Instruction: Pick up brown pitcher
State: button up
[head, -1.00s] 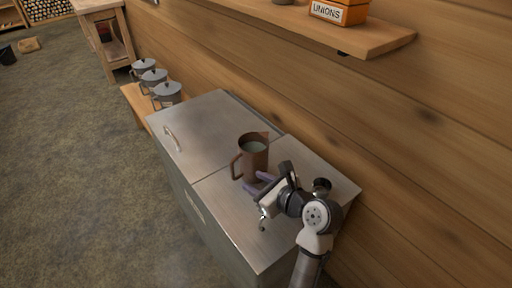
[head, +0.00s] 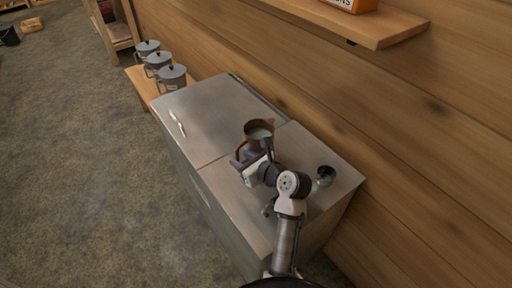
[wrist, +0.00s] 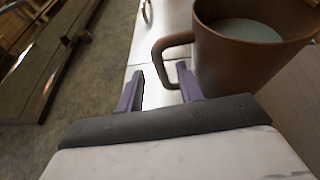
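The brown pitcher (head: 260,128) stands upright on the metal-topped cabinet, with a pale grey-green inside showing. In the wrist view the pitcher (wrist: 248,62) fills the upper right, its handle (wrist: 172,47) pointing left. My gripper (head: 242,157) is low beside the pitcher's near side at the handle. In the wrist view my gripper (wrist: 158,82) is open, with two purple fingers apart and the handle just beyond and above the gap between them. The right finger looks close to the pitcher's wall; I cannot tell whether it touches. Nothing is held.
The metal cabinet top (head: 208,112) has clear room left of the pitcher. A small metal cup (head: 325,175) stands to the right of my arm. Several lidded grey pots (head: 172,78) stand on a wooden bench behind. The plank wall and a shelf (head: 345,22) bound the right side.

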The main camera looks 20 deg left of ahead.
aim_at(237, 157)
jog(key=shift+x, duration=1.6)
jog(key=shift+c, duration=0.5)
grip_shut()
jog(key=shift+r, duration=0.1)
